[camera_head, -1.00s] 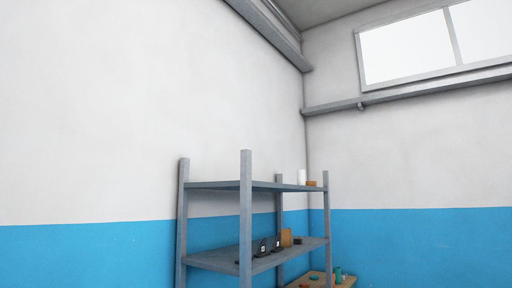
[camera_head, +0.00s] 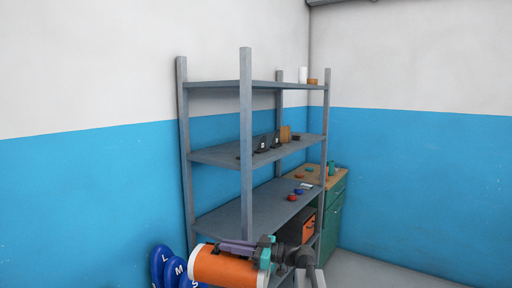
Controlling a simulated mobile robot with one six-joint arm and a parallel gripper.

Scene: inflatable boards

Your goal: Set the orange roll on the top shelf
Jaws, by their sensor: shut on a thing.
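The orange roll (camera_head: 222,266) is at the bottom of the head view, lying on its side. My gripper (camera_head: 262,252) is at its right end and shut on it, with teal parts against the roll and a purple-grey bar along its upper side. The roll appears in front of the lower part of the grey metal shelf unit. The top shelf (camera_head: 215,84) is high above the roll. A white cylinder (camera_head: 303,75) and a small brown box (camera_head: 312,81) stand at its far right end. The rest of the top shelf's visible part looks bare.
The second shelf (camera_head: 225,154) holds dark labelled items and a brown block (camera_head: 285,134). A lower shelf (camera_head: 250,212) carries small red and blue pieces. A green cabinet (camera_head: 333,210) is behind right. Front uprights frame the shelves.

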